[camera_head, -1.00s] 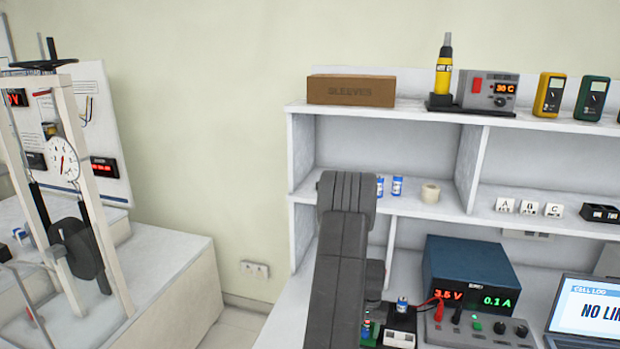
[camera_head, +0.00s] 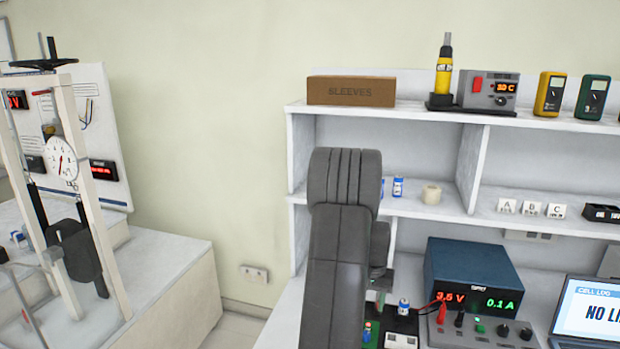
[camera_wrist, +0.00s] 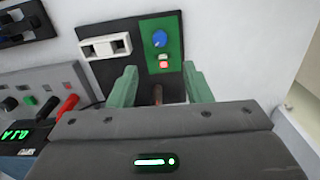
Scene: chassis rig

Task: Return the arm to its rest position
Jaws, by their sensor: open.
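My arm (camera_head: 340,245) rises in front of the shelf in the head view, a thick dark grey link with a ribbed upper end. My gripper (camera_wrist: 158,84) shows in the wrist view with two green fingers spread apart and nothing between them. Beyond the fingers is a dark fixture (camera_wrist: 108,70) with a white block and a green panel carrying a blue round part and a small red part. In the head view the arm hides part of the bench and the lower shelf.
A white shelf (camera_head: 440,210) holds blue-and-white cells (camera_head: 397,187), a tape roll (camera_head: 431,194) and a sleeves box (camera_head: 351,91). A power supply (camera_head: 476,278) and laptop (camera_head: 590,310) stand on the bench at right. A test frame (camera_head: 62,190) stands at left; bare wall lies between.

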